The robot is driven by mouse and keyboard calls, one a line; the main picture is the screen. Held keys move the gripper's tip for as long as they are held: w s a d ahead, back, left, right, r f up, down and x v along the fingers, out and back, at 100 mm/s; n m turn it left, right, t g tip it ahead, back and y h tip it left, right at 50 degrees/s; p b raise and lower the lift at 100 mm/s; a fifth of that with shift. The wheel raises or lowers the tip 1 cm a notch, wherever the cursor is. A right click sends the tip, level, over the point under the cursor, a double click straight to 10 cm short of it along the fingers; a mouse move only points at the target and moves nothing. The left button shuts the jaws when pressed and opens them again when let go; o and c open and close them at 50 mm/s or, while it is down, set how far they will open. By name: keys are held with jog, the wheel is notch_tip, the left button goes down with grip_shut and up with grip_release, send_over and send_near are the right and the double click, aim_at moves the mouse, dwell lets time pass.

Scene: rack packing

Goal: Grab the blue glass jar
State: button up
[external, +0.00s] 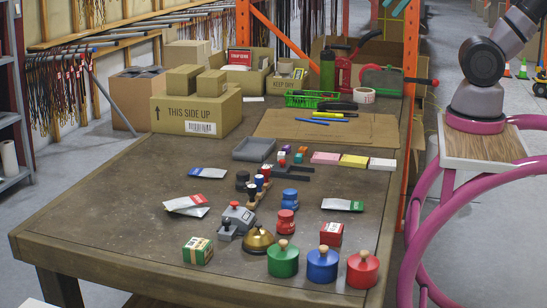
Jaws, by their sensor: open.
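A blue lidded jar (322,266) with a wooden knob stands upright near the table's front right edge. It stands between a green jar (283,261) and a red jar (361,271) of the same form. A smaller blue jar-like item (289,199) stands farther back, behind a small red one (286,223). I cannot tell from this view which of the blue ones is glass. My gripper is outside the picture; only part of my arm shows at the upper right.
A brass bell (257,240), a green-and-tan box (197,251) and a red box (331,234) stand near the jars. Cardboard boxes (196,112) and a green basket (312,99) are at the back. The table's left front (110,240) is clear. An orange post (409,120) rises at the right edge.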

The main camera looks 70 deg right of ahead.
jog(key=shift+c, duration=1.1)
